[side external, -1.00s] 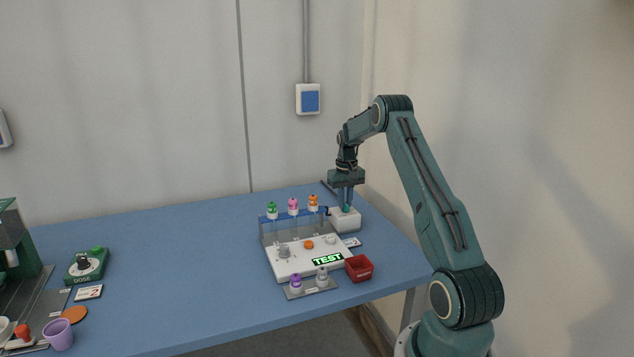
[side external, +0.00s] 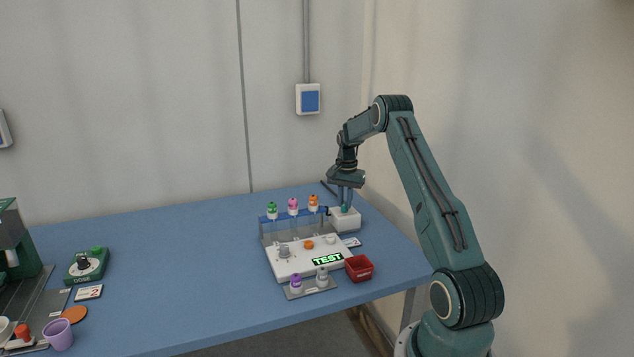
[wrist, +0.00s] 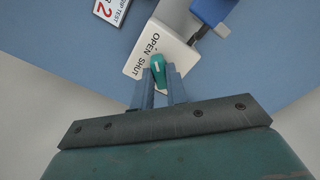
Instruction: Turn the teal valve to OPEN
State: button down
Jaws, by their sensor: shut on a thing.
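The teal valve (wrist: 158,68) is a short handle with a pale mark, on top of a white box (wrist: 148,45) printed with OPEN and SHUT. In the side view it is a small teal spot (side external: 344,210) on the white box at the table's far right. My gripper (wrist: 160,80) is shut on the valve handle, one finger on each side. In the side view my gripper (side external: 345,200) points down over the box. The handle's far end with the pale mark lies near the lettering; I cannot tell exactly which word it points at.
In front are a white TEST panel (side external: 286,266) and a red bin (side external: 359,268). A label card (wrist: 113,12) lies beside the box. The table's middle is clear.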

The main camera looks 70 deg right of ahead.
aim_at(345, 203)
jog(key=shift+d+r, duration=0.1)
dwell(0.4)
jog(key=c, duration=1.4)
grip_release()
notch_tip(345, 203, up, 14)
